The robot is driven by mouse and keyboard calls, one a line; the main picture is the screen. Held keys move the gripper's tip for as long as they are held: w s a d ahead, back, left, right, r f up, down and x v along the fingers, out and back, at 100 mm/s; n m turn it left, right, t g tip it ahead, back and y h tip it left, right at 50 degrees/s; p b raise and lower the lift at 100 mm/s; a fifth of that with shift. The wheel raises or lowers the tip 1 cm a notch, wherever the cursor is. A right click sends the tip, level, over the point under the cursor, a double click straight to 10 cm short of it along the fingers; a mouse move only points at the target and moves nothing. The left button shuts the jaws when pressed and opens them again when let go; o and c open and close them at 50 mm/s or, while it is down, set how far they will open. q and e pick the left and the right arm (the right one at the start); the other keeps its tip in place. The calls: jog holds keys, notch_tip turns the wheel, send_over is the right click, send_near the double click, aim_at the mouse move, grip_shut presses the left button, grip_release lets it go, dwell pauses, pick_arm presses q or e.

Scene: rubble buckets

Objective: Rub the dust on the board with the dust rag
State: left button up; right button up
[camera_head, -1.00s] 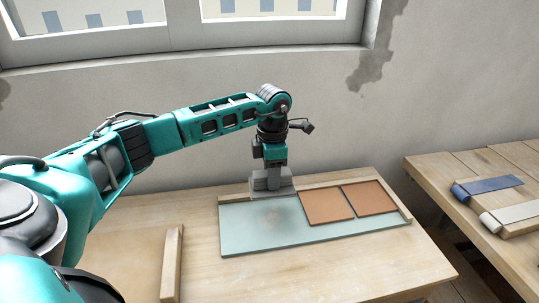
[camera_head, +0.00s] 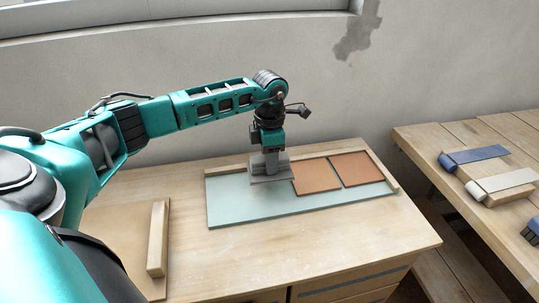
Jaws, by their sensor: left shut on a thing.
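The board (camera_head: 245,206) is a flat, pale blue-green panel lying on the wooden workbench. My left gripper (camera_head: 270,167) comes down over its back middle part, just left of the orange tiles. It is shut on the dust rag (camera_head: 272,179), a flat grey piece held low at the board's surface; whether it presses on the board I cannot tell. No clear dust patch shows on the bare part of the board; the rag and gripper hide the area beneath them. My right gripper is not in view.
Two orange tiles (camera_head: 316,175) (camera_head: 357,168) lie on the board's right part. A wooden strip (camera_head: 381,172) edges the board at back and right. A brown panel with a wooden bar (camera_head: 157,240) lies at left. A second table at right holds blue (camera_head: 478,156) and cream (camera_head: 505,181) strips.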

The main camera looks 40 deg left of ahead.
aim_at(261, 171)
pick_arm(q)
notch_tip(261, 171, down, 4)
jog(key=shift+f+b, duration=0.2)
jog(key=shift+b, duration=1)
jog(key=shift+s+a+r+p, duration=0.3)
jog(key=shift+s+a+p, duration=0.45)
jog(key=shift+s, duration=0.1)
jog(key=shift+s+a+p, duration=0.4)
jog(key=shift+s+a, duration=0.55)
jog(key=shift+s, duration=0.3)
jog(key=shift+s+a, duration=0.45)
jog(key=shift+s, duration=0.15)
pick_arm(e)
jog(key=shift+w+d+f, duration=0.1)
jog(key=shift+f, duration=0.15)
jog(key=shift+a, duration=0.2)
pick_arm(q)
jog(key=shift+f+b, duration=0.35)
jog(key=shift+f, duration=0.35)
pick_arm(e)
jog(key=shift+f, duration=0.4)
pick_arm(q)
jog(key=shift+r, duration=0.1)
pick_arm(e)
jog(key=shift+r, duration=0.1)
